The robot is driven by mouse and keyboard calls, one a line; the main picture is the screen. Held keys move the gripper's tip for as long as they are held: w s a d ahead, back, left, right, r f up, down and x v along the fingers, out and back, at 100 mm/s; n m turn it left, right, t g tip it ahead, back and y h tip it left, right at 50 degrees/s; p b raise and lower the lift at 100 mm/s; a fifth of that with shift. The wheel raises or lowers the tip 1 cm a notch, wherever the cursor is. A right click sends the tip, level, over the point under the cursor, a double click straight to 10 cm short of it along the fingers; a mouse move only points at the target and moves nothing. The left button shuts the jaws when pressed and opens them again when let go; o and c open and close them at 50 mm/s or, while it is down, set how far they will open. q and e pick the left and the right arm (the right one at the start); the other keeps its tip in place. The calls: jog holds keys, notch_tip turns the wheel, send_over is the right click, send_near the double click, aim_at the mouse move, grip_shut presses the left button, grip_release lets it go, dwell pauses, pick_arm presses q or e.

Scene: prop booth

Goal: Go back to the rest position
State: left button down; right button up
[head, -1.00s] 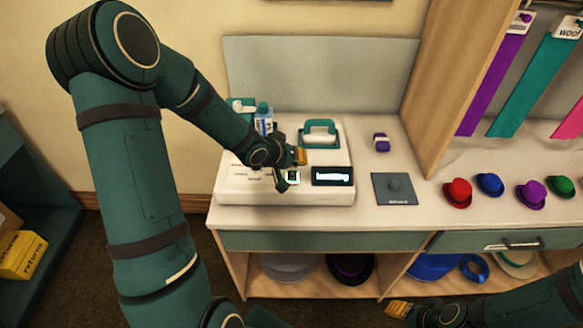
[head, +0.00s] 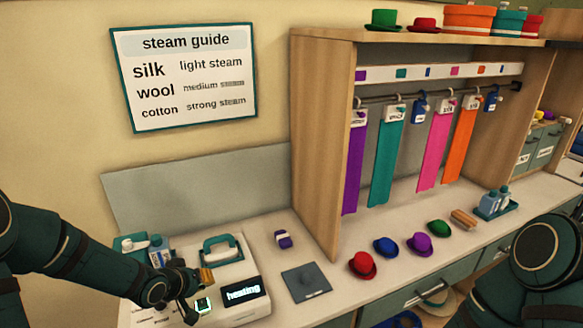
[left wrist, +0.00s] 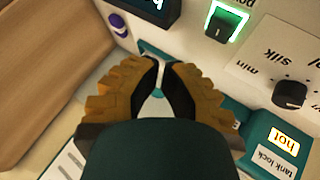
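My left gripper (head: 197,288) is low over the front left of the white steam station (head: 250,305), near its green-lit switch (head: 203,305). In the left wrist view its fingers (left wrist: 161,66) are close together with a narrow gap between the tips, and I see nothing held. The lit switch (left wrist: 226,22), a dial (left wrist: 290,95) and a lit "hot" label (left wrist: 284,141) lie beyond the fingers. The station's display (head: 242,291) reads "heating". A teal-handled tool (head: 222,252) rests on top of the station. My right arm (head: 540,262) shows at the right edge; its gripper is out of view.
Small hats, including a red one (head: 362,265), line the counter. A wooden shelf side (head: 318,140) stands behind. Ribbons hang from a rail.

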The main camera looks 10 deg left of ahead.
pick_arm(q)
jog(key=shift+m+g+h, duration=0.4)
jog(key=shift+g+h, duration=0.1)
jog(key=shift+g, duration=0.1)
jog(key=d+f, duration=0.1)
jog(key=d, duration=0.1)
jog(key=s+d+f, duration=0.1)
jog(key=d+f, duration=0.1)
jog(key=s+d+f, duration=0.1)
jog(key=d, duration=0.1)
jog(key=shift+d+f, duration=0.2)
jog(key=shift+f, duration=0.2)
jog(key=s+d+f+m+g+b, duration=0.1)
jog(key=s+d+f+m+g, duration=0.2)
jog(key=s+d+f, duration=0.8)
jog(key=s+d+g, duration=0.2)
jog(key=s+d, duration=0.1)
jog(key=s, duration=0.1)
jog(key=shift+f, duration=0.35)
